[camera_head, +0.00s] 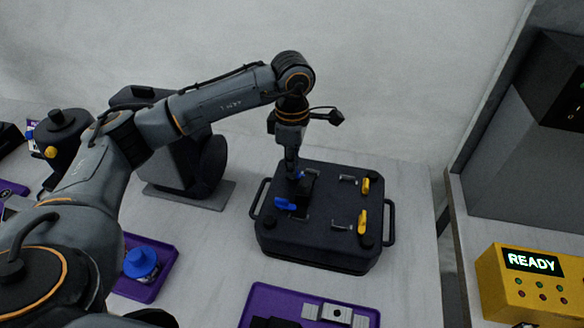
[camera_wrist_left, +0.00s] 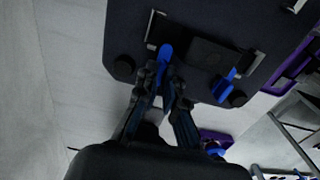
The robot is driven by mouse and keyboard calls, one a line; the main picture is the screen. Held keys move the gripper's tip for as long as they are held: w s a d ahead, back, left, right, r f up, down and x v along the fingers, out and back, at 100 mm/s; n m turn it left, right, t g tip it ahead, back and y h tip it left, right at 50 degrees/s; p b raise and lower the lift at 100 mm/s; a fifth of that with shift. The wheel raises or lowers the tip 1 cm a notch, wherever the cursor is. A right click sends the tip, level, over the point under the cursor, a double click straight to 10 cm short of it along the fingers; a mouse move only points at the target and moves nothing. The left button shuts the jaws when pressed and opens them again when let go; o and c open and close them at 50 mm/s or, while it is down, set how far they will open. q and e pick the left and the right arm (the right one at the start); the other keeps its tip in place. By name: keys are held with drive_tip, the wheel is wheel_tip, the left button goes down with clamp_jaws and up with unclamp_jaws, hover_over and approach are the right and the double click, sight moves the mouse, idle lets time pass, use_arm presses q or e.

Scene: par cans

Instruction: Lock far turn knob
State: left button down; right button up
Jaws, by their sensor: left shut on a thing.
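A dark square case (camera_head: 325,228) with rounded corners lies on the table and carries several turn knobs. My left gripper (camera_head: 293,172) points straight down at its far left corner and is shut on the far blue knob (camera_head: 299,176). In the left wrist view the fingers (camera_wrist_left: 165,80) close around this blue knob (camera_wrist_left: 166,51), beside a metal bracket. The near blue knob (camera_head: 285,204) is free; it also shows in the left wrist view (camera_wrist_left: 225,85). Two yellow knobs (camera_head: 366,186) (camera_head: 362,221) are on the right side of the case. My right gripper is not in view.
Purple trays (camera_head: 255,298) lie in front of the case and to its left, one holding a blue-topped part (camera_head: 141,262). A dark machine (camera_head: 183,165) stands behind left. A yellow box reading READY (camera_head: 530,285) stands on the right bench.

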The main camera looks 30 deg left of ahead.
use_arm(q)
drive_tip(key=shift+r, duration=0.15)
idle(0.4)
drive_tip(key=c, duration=1.7)
unclamp_jaws()
drive_tip(key=shift+c, duration=0.2)
wheel_tip(320, 180, up, 12)
drive_tip(key=shift+s, duration=0.1)
